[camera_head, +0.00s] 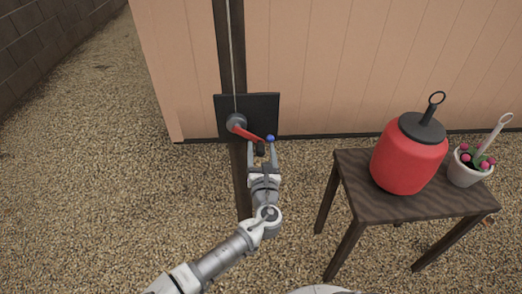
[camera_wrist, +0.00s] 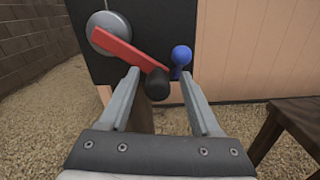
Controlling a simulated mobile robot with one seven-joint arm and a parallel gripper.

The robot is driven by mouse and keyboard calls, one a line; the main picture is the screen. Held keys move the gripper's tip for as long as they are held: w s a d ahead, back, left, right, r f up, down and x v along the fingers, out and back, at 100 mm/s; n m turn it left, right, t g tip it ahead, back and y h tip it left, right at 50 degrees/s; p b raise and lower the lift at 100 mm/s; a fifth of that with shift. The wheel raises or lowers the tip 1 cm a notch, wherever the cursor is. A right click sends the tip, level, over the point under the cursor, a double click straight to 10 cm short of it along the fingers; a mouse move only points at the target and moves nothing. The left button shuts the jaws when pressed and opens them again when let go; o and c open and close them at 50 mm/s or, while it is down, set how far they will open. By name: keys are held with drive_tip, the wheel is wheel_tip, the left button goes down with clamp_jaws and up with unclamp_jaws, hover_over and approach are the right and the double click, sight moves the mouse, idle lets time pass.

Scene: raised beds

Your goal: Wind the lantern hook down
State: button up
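A winch with a grey drum (camera_head: 236,122) and a red crank arm (camera_head: 246,132) is mounted on a black plate (camera_head: 262,104) on a dark post. A line runs up the post from the drum. The crank points down and right and ends in a black knob (camera_wrist: 157,84). A blue ball-topped lever (camera_wrist: 181,57) stands right of the knob. My gripper (camera_wrist: 158,84) is open, with the black knob between or just beyond its fingertips. I see gaps beside the knob and cannot tell exact depth. The lantern hook is not in view.
A dark wooden table (camera_head: 353,168) at right holds a red lantern-like canister (camera_head: 402,160) with a ring on top and a white flower pot (camera_head: 466,174). A wooden wall (camera_head: 330,60) stands behind. Gravel ground at left is clear.

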drive_tip(key=shift+s+a, duration=0.1)
drive_tip(key=shift+s+p, duration=0.35)
drive_tip(key=shift+s, duration=3.3)
